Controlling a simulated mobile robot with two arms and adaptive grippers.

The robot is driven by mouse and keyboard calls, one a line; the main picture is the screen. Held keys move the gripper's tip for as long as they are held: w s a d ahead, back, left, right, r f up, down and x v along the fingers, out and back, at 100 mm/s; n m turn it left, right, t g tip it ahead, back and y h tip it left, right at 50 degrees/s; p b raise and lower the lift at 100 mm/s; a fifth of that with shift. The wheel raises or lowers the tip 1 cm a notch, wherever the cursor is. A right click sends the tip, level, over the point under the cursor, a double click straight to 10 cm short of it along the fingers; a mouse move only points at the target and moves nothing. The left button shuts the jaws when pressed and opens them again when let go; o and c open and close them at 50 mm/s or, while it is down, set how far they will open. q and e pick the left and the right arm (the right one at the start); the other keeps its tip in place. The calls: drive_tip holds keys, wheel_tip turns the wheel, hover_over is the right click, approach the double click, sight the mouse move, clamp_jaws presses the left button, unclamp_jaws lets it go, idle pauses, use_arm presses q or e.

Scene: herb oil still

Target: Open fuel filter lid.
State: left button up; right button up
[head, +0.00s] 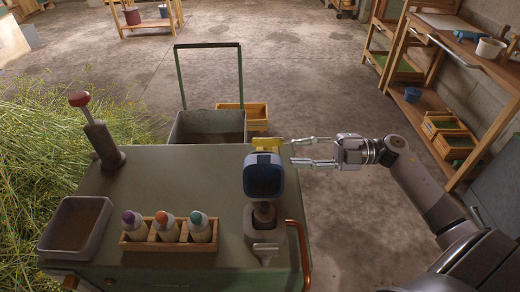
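A grey unit with a dark blue rounded face (264,178) stands at the right end of the green-grey cart top. A yellow piece (267,144) shows just behind its top edge; I take this to be the filter lid, but its hinge and seating are hidden. My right gripper (293,151) comes in from the right, level with the yellow piece. Its two fingers are spread apart with a gap between them, tips close to the yellow piece's right end. I cannot tell whether they touch it. My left gripper is out of view.
On the cart top (180,180) are a red-knobbed lever (101,140), a grey tray (76,228) and a wooden rack (168,239) of several bottles. A copper rail (303,250) edges the right side. A cart with a handle (207,125) stands behind; wooden shelves (400,70) are at right.

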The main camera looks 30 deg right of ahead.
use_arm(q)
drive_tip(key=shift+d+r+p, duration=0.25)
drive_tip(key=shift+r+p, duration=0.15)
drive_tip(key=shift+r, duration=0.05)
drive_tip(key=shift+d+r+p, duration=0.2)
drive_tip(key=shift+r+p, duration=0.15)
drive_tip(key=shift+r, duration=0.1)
use_arm(e)
drive_tip(key=x, duration=1)
drive_tip(key=c, duration=0.7)
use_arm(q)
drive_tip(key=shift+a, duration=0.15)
use_arm(e)
clamp_jaws()
drive_tip(key=shift+w+r, duration=0.1)
drive_tip(key=shift+r, duration=0.1)
